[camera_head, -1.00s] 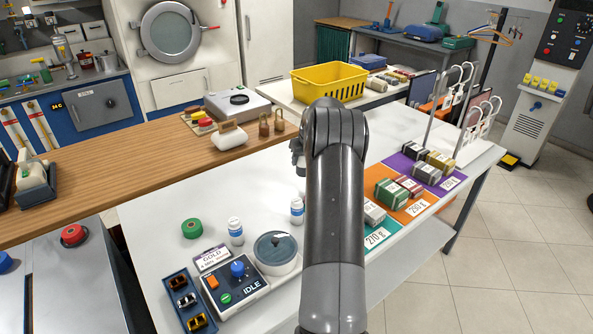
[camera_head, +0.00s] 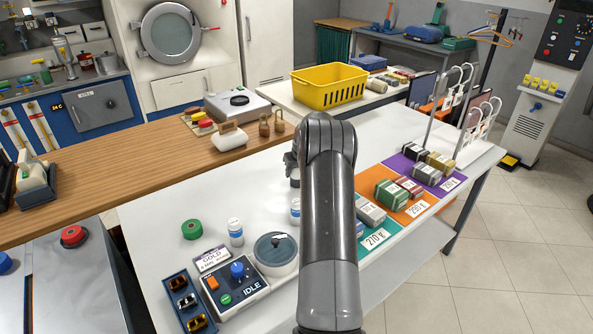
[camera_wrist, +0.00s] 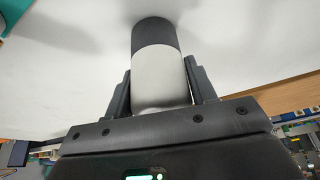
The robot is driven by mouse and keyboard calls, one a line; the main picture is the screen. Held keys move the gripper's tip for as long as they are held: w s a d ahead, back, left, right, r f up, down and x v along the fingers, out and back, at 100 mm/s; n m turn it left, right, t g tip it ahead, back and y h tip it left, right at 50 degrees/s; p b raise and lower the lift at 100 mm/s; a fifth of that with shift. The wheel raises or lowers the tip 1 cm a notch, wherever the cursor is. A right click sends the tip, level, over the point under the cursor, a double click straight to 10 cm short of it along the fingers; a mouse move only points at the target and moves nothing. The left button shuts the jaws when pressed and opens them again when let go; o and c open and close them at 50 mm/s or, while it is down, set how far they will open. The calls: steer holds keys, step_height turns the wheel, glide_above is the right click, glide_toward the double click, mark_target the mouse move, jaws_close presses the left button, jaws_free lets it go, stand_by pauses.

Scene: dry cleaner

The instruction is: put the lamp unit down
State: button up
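The lamp unit (camera_wrist: 161,75) is a cylinder with a pale grey body and a dark end. In the wrist view it stands between the two fingers of my gripper (camera_wrist: 161,88), which are shut on its sides. Its dark end points towards the white tabletop; I cannot tell whether it touches. In the head view my gripper (camera_head: 291,163) is partly hidden behind my arm, over the middle of the white table (camera_head: 255,196). Only a small pale part of the lamp unit (camera_head: 294,179) shows below it.
Boxes (camera_head: 391,193) sit on coloured mats to the right. A yellow basket (camera_head: 329,85) is behind. The table's back middle is clear.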

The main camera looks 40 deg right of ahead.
steer(key=o, duration=0.4)
steer(key=v, duration=1.2)
steer(key=s+a+r, duration=0.4)
steer(key=a+r, duration=0.1)
steer(key=a, duration=0.3)
steer(key=s+a+r+n, duration=0.1)
steer(key=s+a+r, duration=0.2)
steer(key=a+r, duration=0.45)
steer(key=s+a+r, duration=0.4)
steer(key=a, duration=0.6)
steer(key=s+a+r+n+t, duration=0.1)
steer(key=s+a+r, duration=0.1)
steer(key=s+a, duration=1)
steer(key=shift+n+y, duration=0.3)
steer(key=shift+y, duration=0.2)
steer(key=s+a+f, duration=0.1)
steer(key=s, duration=0.3)
steer(key=s+a+f, duration=0.1)
steer(key=s+a, duration=0.1)
steer(key=s, duration=0.3)
steer(key=s+a+f, duration=0.1)
steer(key=s+f, duration=0.1)
steer(key=s, duration=0.3)
steer(key=shift+s+a+f, duration=0.1)
steer(key=shift+a+f, duration=0.05)
steer(key=shift+a, duration=0.15)
